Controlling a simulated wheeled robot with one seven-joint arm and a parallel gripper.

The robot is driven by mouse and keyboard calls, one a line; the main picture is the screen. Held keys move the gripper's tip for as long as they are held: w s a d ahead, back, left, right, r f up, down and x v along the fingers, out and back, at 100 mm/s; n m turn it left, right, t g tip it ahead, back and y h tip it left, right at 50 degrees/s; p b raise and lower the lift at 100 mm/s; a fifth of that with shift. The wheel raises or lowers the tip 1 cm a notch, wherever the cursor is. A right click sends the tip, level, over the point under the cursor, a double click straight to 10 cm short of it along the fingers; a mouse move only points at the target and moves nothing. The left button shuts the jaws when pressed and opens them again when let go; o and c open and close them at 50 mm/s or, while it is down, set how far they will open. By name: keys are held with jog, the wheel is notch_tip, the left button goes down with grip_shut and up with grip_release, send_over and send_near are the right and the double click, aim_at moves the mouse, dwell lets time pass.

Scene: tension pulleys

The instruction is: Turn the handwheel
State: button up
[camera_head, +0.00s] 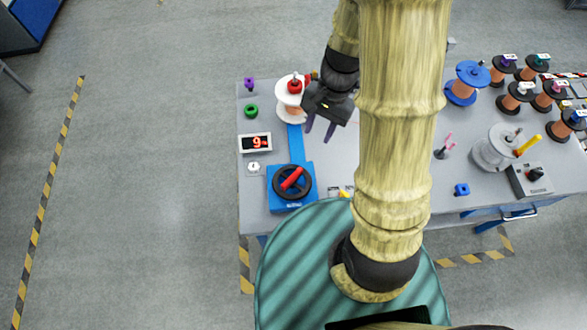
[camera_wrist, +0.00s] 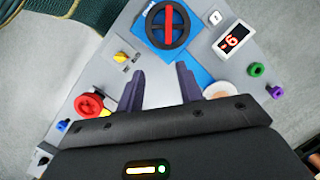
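The handwheel (camera_head: 306,180) is a black ring with a red bar across it, mounted on a blue block (camera_head: 290,206) at the left front of the table. In the wrist view the handwheel (camera_wrist: 187,37) is at the top middle, beyond my fingertips. My gripper (camera_head: 320,129) is above the table, behind and to the right of the handwheel in the head view, and apart from it. Its two purple fingers are spread with nothing between them; the gripper in the wrist view (camera_wrist: 160,79) shows the same gap.
A blue strip (camera_head: 296,145) runs from the block to a white spool (camera_head: 289,92) with a red knob. A green ring (camera_head: 251,111) and a purple knob (camera_head: 249,84) are at the left edge. Several spools stand at the right. My arm hides the table's middle.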

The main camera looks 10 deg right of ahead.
aim_at(293, 176)
jog(key=m, duration=0.1)
jog(key=w+a+f+m+g+y, duration=0.1)
jog(key=shift+w+a+f+m+p, duration=0.2)
jog(key=shift+a+f+m+p, duration=0.05)
jog(key=shift+f+m+p, duration=0.05)
jog(key=b+x, duration=0.1)
jog(key=x, duration=1.6)
jog(key=shift+s+a+f+b, duration=0.1)
jog(key=shift+f+b, duration=0.05)
jog(key=shift+b, duration=0.25)
grip_shut()
